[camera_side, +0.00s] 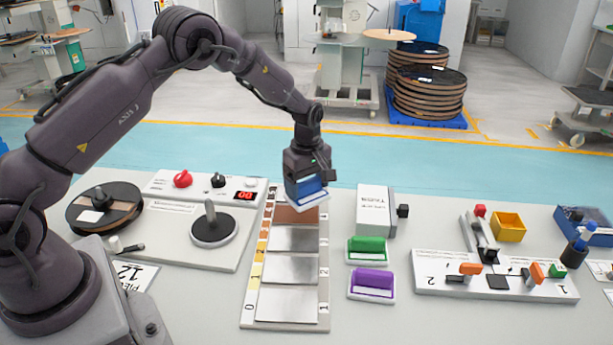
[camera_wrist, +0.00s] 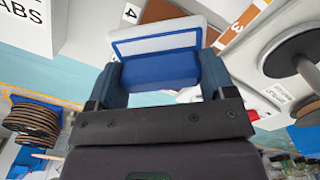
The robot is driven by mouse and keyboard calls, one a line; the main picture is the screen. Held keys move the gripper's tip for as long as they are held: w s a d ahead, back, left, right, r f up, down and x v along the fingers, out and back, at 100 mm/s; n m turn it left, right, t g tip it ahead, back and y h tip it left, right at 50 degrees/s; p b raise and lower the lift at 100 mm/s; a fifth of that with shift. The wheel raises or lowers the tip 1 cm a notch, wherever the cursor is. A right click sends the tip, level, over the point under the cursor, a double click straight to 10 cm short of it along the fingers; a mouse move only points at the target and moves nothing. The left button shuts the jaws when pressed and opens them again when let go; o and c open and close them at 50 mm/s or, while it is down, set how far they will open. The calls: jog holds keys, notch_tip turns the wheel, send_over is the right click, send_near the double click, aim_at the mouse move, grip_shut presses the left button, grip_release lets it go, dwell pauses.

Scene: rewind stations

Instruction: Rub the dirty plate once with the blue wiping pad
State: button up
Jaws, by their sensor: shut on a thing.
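My gripper (camera_side: 306,180) is shut on the blue wiping pad (camera_side: 309,192), a blue block with a white base. In the wrist view the pad (camera_wrist: 158,58) sits between the two fingers. The pad is over the far end of the plate board (camera_side: 247,312), at the brown, dirty plate (camera_side: 292,215), and hides part of it. I cannot tell whether the pad touches the plate. The nearer plates (camera_side: 292,268) on the board look grey and metallic. The brown plate also shows at the top of the wrist view (camera_wrist: 172,10).
A green pad (camera_side: 367,249) and a purple pad (camera_side: 372,284) lie right of the board, with a white box (camera_side: 373,211) behind them. A panel with a red knob (camera_side: 182,178) and a disc with a post (camera_side: 213,229) are on the left. A white fixture (camera_side: 432,284) stands right.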

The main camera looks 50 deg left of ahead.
aim_at(307, 199)
notch_tip(307, 199, down, 4)
jog(key=shift+f, duration=0.2)
jog(key=shift+s+a+f, duration=0.2)
jog(key=shift+s+a, duration=0.25)
jog(key=shift+s, duration=0.1)
jog(key=shift+c, duration=0.3)
jog(key=shift+s+a, duration=0.6)
jog(key=shift+s, duration=0.2)
jog(key=shift+s+a, duration=0.6)
jog(key=shift+s, duration=0.15)
jog(key=shift+w+d, duration=0.85)
jog(key=shift+w, duration=0.2)
jog(key=shift+w+d, duration=0.85)
jog(key=shift+w, duration=0.2)
jog(key=shift+s+a, duration=0.85)
jog(key=shift+s, duration=0.2)
jog(key=shift+s+a, duration=0.85)
jog(key=shift+s, duration=0.2)
jog(key=shift+r, duration=4.1)
jog(key=shift+w+d, duration=0.1)
